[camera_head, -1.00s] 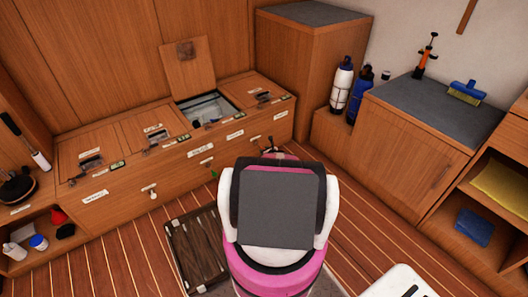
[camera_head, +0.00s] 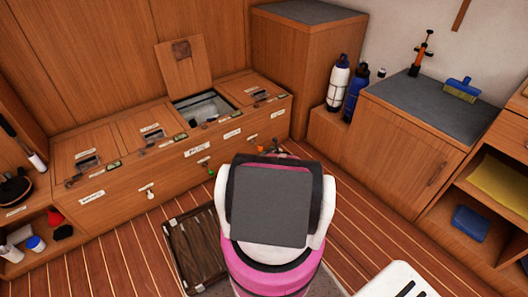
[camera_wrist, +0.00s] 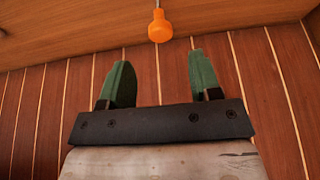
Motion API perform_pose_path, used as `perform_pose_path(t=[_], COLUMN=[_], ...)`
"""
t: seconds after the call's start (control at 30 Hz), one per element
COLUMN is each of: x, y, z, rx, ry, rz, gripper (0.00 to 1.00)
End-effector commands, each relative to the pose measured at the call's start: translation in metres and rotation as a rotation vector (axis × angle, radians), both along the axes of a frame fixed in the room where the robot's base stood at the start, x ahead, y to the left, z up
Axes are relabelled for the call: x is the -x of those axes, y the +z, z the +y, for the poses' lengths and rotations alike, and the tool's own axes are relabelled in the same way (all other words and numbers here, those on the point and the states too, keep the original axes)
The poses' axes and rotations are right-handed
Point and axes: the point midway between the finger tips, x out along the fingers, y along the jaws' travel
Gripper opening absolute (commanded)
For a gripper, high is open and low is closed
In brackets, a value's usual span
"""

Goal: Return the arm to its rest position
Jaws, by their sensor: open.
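My gripper (camera_wrist: 158,82) shows in the wrist view with its two green fingers apart and nothing between them. Wooden floor planks fill the view behind the fingers. In the head view my pink and white arm stands at the middle, with a dark grey panel facing the camera, and it hides most of my gripper. An orange knob (camera_wrist: 160,26) hangs on a thin stem beyond the fingertips in the wrist view, apart from them.
A wooden locker bench (camera_head: 118,195) runs along the back, with one lid (camera_head: 182,65) raised over an open compartment (camera_head: 203,107). A dark slatted panel (camera_head: 195,250) lies on the floor left of my arm. A cabinet (camera_head: 405,150) and open shelves stand right.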

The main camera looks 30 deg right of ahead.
Motion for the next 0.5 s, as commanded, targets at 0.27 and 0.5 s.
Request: perform_pose_path(t=[0.27,0.5], x=[0.030,0.029], y=[0.013,0.012], z=[-0.002,-0.002], rx=[0.001,0.001], ry=[0.000,0.000], rz=[0.000,0.000], gripper=[0.58,0.58])
